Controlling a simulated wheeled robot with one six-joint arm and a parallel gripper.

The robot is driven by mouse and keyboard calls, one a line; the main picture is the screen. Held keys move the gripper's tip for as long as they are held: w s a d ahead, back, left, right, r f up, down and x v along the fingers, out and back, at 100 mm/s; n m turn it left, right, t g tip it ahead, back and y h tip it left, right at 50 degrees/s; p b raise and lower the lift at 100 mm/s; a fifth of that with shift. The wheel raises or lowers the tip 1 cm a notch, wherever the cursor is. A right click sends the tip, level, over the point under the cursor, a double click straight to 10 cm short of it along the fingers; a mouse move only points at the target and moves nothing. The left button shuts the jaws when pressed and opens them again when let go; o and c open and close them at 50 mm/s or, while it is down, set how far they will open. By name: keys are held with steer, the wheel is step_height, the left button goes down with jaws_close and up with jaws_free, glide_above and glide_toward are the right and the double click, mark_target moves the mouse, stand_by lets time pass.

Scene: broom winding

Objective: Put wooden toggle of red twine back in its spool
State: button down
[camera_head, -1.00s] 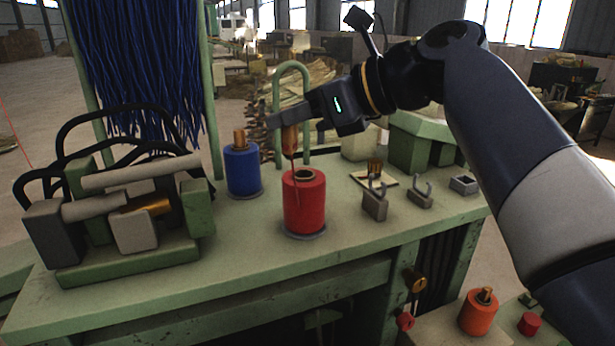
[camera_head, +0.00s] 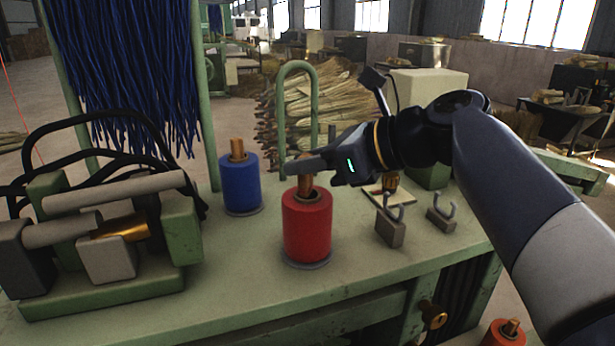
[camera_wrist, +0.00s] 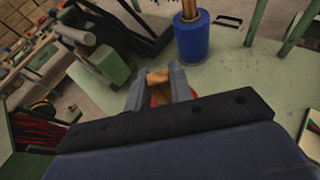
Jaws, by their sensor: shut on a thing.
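The red twine spool (camera_head: 307,228) stands upright on the green bench, on a grey round base. My gripper (camera_head: 304,168) is just above the spool's top, shut on the wooden toggle (camera_head: 305,184). The toggle is upright, and its lower end is at the spool's top opening; how deep it sits inside cannot be told. In the wrist view the toggle (camera_wrist: 157,78) shows between the two grey fingers (camera_wrist: 159,86), with a little of the red spool (camera_wrist: 160,97) below. The rest of the spool is hidden there by my gripper.
A blue spool (camera_head: 240,182) with a wooden toggle stands to the left. A roller device (camera_head: 110,240) fills the bench's left side. A green hoop (camera_head: 284,110) rises behind. Metal forked holders (camera_head: 390,228) stand at right. The bench front (camera_head: 230,295) is clear.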

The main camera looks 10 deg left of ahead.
step_height(320, 180, down, 2)
steer(key=shift+f, duration=0.15)
steer(key=c, duration=1.3)
jaws_free()
steer(key=shift+o, duration=0.2)
steer(key=b+v, duration=0.1)
steer(key=v, duration=1.1)
